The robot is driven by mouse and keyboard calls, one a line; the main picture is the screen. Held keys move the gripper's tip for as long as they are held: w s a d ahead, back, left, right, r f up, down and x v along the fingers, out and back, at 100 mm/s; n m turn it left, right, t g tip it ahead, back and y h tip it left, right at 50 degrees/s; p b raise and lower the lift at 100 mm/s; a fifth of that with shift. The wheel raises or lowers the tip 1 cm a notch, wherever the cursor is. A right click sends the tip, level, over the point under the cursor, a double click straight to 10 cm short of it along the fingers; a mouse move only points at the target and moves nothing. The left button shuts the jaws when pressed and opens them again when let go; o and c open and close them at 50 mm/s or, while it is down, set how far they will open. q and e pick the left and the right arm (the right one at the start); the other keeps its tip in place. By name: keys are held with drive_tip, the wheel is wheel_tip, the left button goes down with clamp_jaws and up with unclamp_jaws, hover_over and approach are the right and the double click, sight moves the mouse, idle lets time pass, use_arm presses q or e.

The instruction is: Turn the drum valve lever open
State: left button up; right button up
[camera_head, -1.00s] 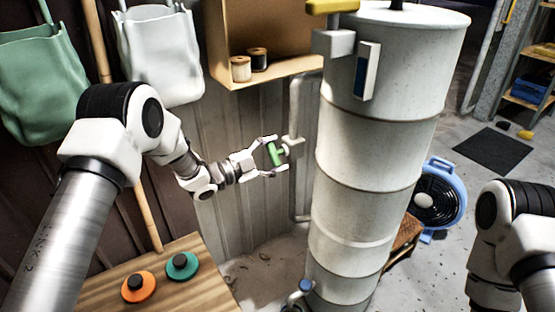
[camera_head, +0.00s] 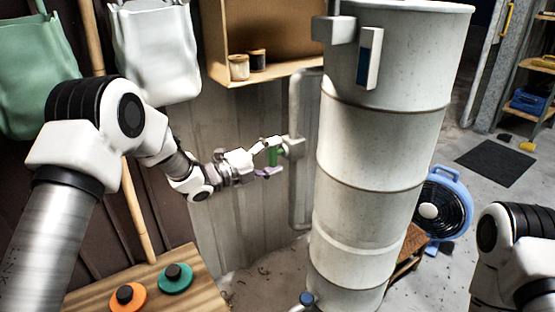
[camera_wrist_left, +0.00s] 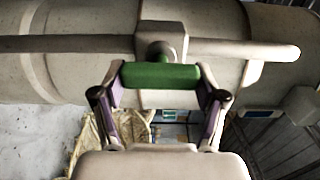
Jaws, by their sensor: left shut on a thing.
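The green valve lever (camera_head: 274,157) is on a valve on the thin pipe (camera_head: 297,185) beside the tall white drum (camera_head: 372,150). It stands about upright in the head view. My left gripper (camera_head: 270,158) has one finger above it and one below, shut on it. In the left wrist view the lever (camera_wrist_left: 160,76) lies crosswise between the two fingers, with the valve body (camera_wrist_left: 161,40) and pipe (camera_wrist_left: 240,50) just behind it. My right arm shows at the right edge; its gripper is out of view.
A box shelf (camera_head: 262,77) with two spools hangs above the left gripper. A wooden table (camera_head: 205,290) with an orange and a teal disc is at lower left. A blue fan (camera_head: 440,205) stands on the floor right of the drum. Bags hang at upper left.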

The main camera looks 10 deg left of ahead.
use_arm(q)
drive_tip(key=shift+w+r, duration=0.1)
drive_tip(key=shift+r, duration=0.2)
drive_tip(key=o, duration=1.2)
drive_tip(key=shift+f, duration=0.1)
drive_tip(key=shift+c, duration=0.2)
drive_tip(key=v, duration=1.2)
